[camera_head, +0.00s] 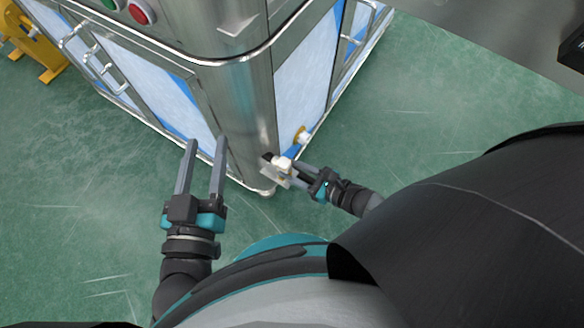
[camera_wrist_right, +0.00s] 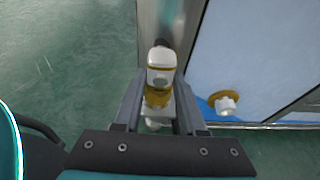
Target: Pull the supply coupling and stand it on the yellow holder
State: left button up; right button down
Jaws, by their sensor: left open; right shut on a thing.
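The white supply coupling (camera_wrist_right: 161,66) is upright between the fingers of my right gripper (camera_wrist_right: 158,103), which is shut on it. A dark end shows at its top, against the steel corner post. Directly below it is the yellow holder (camera_wrist_right: 157,98), over a pale bracket plate. Whether the coupling is fully seated there I cannot tell. In the head view the coupling (camera_head: 283,163) is at the foot of the post, with my right gripper (camera_head: 292,171) reaching from the right. My left gripper (camera_head: 206,141) is open and empty, in front of the left panel.
A yellow round fitting with a white stub (camera_wrist_right: 226,104) sits low on the right blue-white panel; the head view shows it too (camera_head: 301,135). The steel cabinet post (camera_head: 247,110) stands close to both grippers. A yellow stand (camera_head: 35,42) is far left. Green floor (camera_head: 440,90) is clear at right.

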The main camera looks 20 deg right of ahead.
jog(key=shift+f, duration=0.4)
dwell(1.6)
jog(key=shift+c, duration=2)
grip_release()
jog(key=shift+s, duration=0.1)
jog(key=shift+p+v, duration=0.35)
jog(key=shift+v, duration=0.45)
pick_arm(q)
jog(key=a+f+g+y+p, duration=0.3)
jog(key=a+g, duration=0.3)
jog(key=g, duration=0.1)
jog(key=shift+s+f+m+y, duration=0.2)
jog(key=shift+m+y, duration=0.1)
jog(key=shift+m, duration=0.1)
pick_arm(e)
jog(key=v, duration=1.3)
jog(key=shift+s, duration=0.2)
jog(key=shift+d, duration=0.15)
